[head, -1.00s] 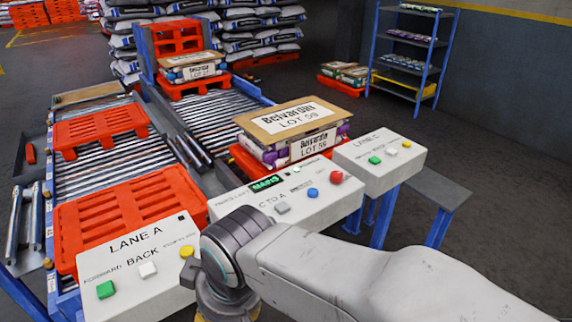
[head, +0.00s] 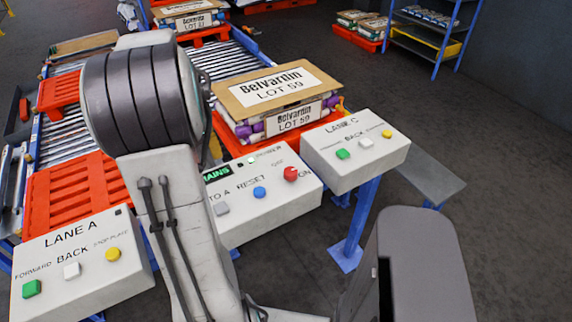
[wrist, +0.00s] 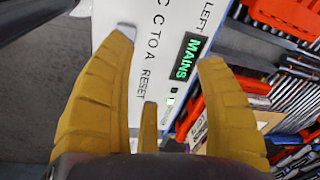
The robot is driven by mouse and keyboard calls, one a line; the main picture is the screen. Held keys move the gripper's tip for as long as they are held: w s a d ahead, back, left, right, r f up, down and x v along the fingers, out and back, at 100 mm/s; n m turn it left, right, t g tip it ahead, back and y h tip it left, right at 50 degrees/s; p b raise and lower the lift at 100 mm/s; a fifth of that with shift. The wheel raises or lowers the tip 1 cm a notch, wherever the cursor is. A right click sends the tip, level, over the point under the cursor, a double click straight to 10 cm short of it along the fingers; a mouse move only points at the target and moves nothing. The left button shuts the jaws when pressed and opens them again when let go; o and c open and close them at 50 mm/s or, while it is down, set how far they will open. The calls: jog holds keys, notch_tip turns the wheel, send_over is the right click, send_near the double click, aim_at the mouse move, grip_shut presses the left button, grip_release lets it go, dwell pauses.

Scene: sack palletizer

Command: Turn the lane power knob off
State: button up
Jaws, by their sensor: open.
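The red knob (head: 291,174) is on the right part of the middle control panel (head: 275,205) in the head view. Lettering that looks like OFF stands above it and ON at its lower right; which way it points is too small to tell. The panel's green MAINS display (head: 217,172) is lit. In the wrist view, my gripper (wrist: 168,48) is open and empty, its yellow fingers spread over the panel (wrist: 125,14) beside the MAINS display (wrist: 187,57) and the RESET lettering. The knob does not show there. In the head view my arm hides the panel's left end.
The lane A box (head: 75,265) stands at the left and the lane C box (head: 355,150) at the right, both with buttons. A loaded stack of Belvardin sacks (head: 275,95) stands behind the middle panel. Open floor (head: 510,200) lies to the right.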

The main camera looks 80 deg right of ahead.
jog(key=s+d+f+m+p, duration=0.1)
jog(key=s+d+f+m, duration=0.1)
jog(key=s+d+m, duration=0.45)
jog(key=m+y+p, duration=0.1)
jog(key=m, duration=0.3)
send_over(291, 171)
jog(key=f, duration=0.1)
jog(key=w+f, duration=0.1)
jog(key=shift+f+g, duration=0.3)
jog(key=shift+f, duration=0.05)
jog(key=shift+s+f, duration=0.25)
jog(key=shift+s, duration=0.1)
jog(key=shift+s+f+p, duration=0.1)
jog(key=shift+f+p, duration=0.7)
jog(key=shift+f, duration=2.7)
jog(key=c, duration=1.2)
